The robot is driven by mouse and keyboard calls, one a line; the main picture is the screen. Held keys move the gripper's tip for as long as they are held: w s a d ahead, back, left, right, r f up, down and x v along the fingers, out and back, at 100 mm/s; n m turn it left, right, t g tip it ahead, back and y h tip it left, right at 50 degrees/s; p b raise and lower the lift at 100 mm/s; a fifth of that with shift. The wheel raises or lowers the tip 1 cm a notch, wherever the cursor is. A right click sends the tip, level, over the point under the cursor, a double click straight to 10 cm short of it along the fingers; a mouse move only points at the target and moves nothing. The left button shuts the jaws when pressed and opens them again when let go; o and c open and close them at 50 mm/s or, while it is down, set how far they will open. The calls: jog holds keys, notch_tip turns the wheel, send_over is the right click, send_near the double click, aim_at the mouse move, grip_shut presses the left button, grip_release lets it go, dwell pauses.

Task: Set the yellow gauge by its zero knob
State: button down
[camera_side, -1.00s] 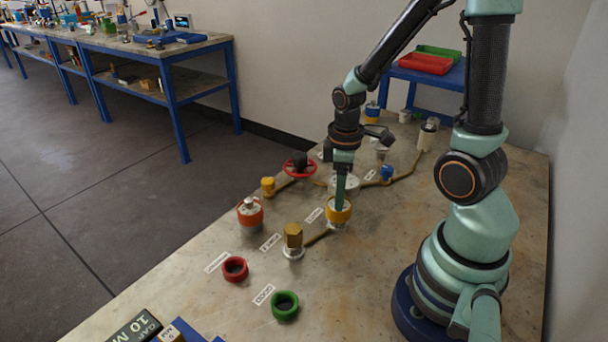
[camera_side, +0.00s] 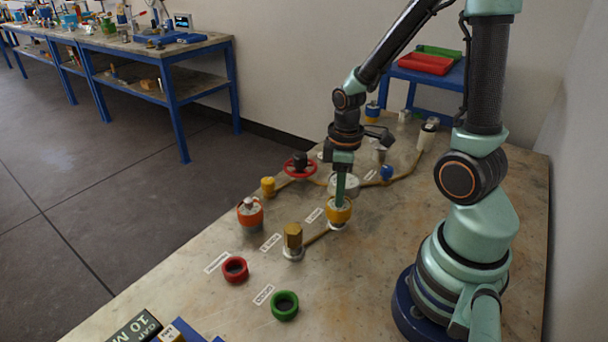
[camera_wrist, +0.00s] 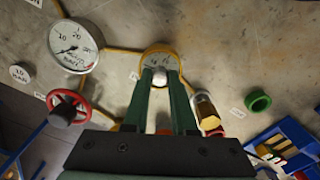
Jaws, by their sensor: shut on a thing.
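The yellow gauge (camera_side: 339,215) stands on the stone-topped bench, below my gripper (camera_side: 339,202) in the side view. In the wrist view the yellow gauge (camera_wrist: 150,58) shows as a yellow ring around a pale dial with dark marks. My gripper (camera_wrist: 160,78) is shut on the silvery zero knob (camera_wrist: 160,76) at the dial's middle. The fingers hide part of the dial, and I cannot make out the pointer's reading.
A white dial gauge (camera_wrist: 73,47), a red handwheel (camera_side: 300,168) and a brass hex fitting (camera_side: 292,237) stand close by. An orange-banded vessel (camera_side: 250,213) stands at left. Red (camera_side: 235,269) and green (camera_side: 285,305) rings lie in front. Yellowish pipes run between fittings.

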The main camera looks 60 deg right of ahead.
dwell(0.4)
jog(key=m, duration=0.5)
jog(key=shift+a+m, duration=0.1)
jog(key=shift+m, duration=0.3)
jog(key=m, duration=0.5)
jog(key=shift+m, duration=0.3)
jog(key=c, duration=0.7)
grip_release()
notch_tip(320, 180, up, 12)
